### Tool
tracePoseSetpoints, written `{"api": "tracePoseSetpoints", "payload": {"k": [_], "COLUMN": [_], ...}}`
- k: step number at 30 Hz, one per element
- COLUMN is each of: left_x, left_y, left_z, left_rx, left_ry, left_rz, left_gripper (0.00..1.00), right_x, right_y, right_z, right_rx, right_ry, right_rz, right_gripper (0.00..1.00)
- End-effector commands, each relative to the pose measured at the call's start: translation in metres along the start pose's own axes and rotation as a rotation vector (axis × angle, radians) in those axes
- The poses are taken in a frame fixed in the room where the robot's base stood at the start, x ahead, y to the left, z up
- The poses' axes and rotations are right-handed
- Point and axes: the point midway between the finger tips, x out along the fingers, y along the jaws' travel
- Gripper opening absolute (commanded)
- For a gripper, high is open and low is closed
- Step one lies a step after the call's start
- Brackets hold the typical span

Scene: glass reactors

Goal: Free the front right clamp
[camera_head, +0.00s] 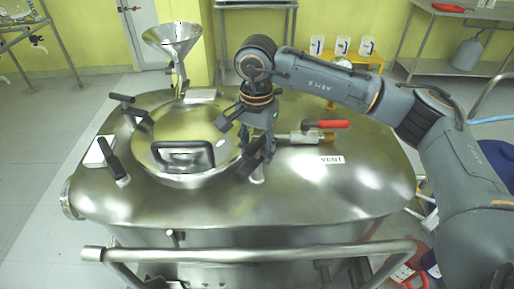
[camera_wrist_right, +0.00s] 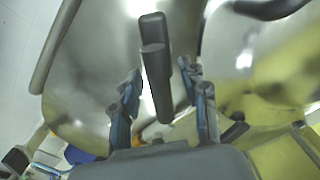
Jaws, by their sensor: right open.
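A steel reactor (camera_head: 340,190) has a round lid (camera_head: 205,140) with a black handle (camera_head: 182,152). The front right clamp (camera_head: 257,172) is at the lid's right front edge, its black lever partly hidden by my right gripper (camera_head: 262,142). The gripper points down just over this clamp and is open. In the right wrist view the black clamp lever (camera_wrist_right: 156,70) shows between the two spread fingers of my right gripper (camera_wrist_right: 160,78), with gaps on both sides. I cannot tell how high the fingertips are above the clamp's base. My left gripper is out of view.
Other clamps sit at the lid's front left (camera_head: 113,160) and back left (camera_head: 128,106). A valve with a red handle (camera_head: 325,124) is right of my gripper, near a VENT label (camera_head: 331,160). A steel funnel (camera_head: 173,38) stands behind the lid. A rail (camera_head: 250,255) crosses the front.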

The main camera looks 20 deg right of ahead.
Motion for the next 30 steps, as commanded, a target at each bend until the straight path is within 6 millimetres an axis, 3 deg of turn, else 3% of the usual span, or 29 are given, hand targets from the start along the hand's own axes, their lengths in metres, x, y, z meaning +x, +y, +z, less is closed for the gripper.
{"api": "tracePoseSetpoints", "payload": {"k": [7, 21, 30], "left_x": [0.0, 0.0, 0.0], "left_y": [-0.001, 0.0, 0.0], "left_z": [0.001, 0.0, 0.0], "left_rx": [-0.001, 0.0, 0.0], "left_ry": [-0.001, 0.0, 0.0], "left_rz": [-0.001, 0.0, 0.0], "left_gripper": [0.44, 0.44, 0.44], "right_x": [-0.018, -0.107, -0.12], "right_y": [-0.001, -0.001, 0.0], "right_z": [-0.001, 0.0, 0.0], "right_rx": [0.001, 0.001, 0.0], "right_ry": [0.002, 0.001, -0.001], "right_rz": [-0.004, -0.001, 0.001], "right_gripper": [0.44, 0.44, 0.44]}}
